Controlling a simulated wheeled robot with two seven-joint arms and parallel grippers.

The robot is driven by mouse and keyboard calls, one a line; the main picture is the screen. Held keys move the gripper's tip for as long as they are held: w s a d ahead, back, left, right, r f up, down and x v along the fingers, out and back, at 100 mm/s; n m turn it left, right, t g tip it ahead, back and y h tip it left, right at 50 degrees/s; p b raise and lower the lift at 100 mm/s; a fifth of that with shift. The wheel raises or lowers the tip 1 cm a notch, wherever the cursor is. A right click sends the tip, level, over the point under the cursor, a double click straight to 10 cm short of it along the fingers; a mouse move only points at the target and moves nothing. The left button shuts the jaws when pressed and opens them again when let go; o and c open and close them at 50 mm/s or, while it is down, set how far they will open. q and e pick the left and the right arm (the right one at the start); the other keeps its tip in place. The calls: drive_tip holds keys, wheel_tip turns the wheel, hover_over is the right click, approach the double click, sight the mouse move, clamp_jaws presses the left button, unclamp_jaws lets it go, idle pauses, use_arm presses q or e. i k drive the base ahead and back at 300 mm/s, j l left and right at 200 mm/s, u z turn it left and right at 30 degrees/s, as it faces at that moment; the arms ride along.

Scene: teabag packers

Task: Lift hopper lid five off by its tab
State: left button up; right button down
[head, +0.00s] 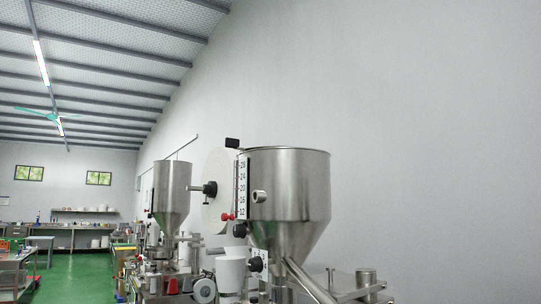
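A large steel hopper (290,188) with a cone-shaped lower part stands right of the middle. A numbered scale (241,188) runs up its left side. I see its upper rim slightly from below, so I cannot tell whether a lid lies on it, and no tab shows clearly. A smaller steel hopper (172,190) stands farther back on the left; its top is also hidden. I can read no number that marks either hopper as five. Neither of my grippers is in view.
A white film roll (218,190) stands between the two hoppers. A green floor aisle (78,272) is open at left, beside a work table (18,265).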

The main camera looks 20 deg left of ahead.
sight(232, 143)
drive_tip(key=i+j+u, duration=0.1)
drive_tip(key=i+j, duration=0.25)
drive_tip(key=j, duration=0.25)
drive_tip(key=i+j, duration=0.4)
drive_tip(key=j, duration=0.2)
drive_tip(key=i+j+u, duration=0.15)
drive_tip(key=i+j, duration=0.25)
drive_tip(key=j, duration=0.2)
